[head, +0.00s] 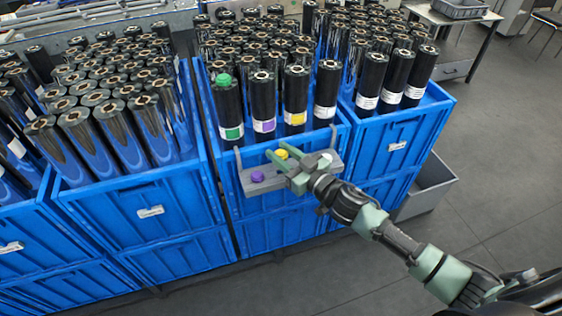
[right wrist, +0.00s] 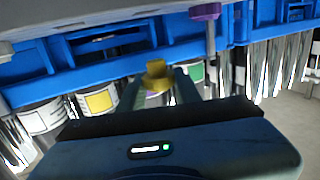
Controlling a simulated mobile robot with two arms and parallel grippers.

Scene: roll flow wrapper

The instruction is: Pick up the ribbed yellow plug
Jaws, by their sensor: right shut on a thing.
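The yellow plug (head: 281,154) is between the fingertips of my right gripper (head: 283,157), just over the grey holder (head: 249,188) on the front of the middle blue crate. In the right wrist view the yellow plug (right wrist: 157,76) stands between the two fingers (right wrist: 158,88), which are shut on it. Part of the plug is hidden by the fingers, and I cannot tell whether its lower end is clear of the holder. My left gripper is not in view.
A purple plug (head: 257,177) and a white plug (head: 325,159) sit on the holder either side of my gripper. A green plug (head: 223,81) tops a green-labelled roll (head: 230,112). Blue crates (head: 125,226) full of upright black rolls stand close together. Open floor (head: 490,170) lies right.

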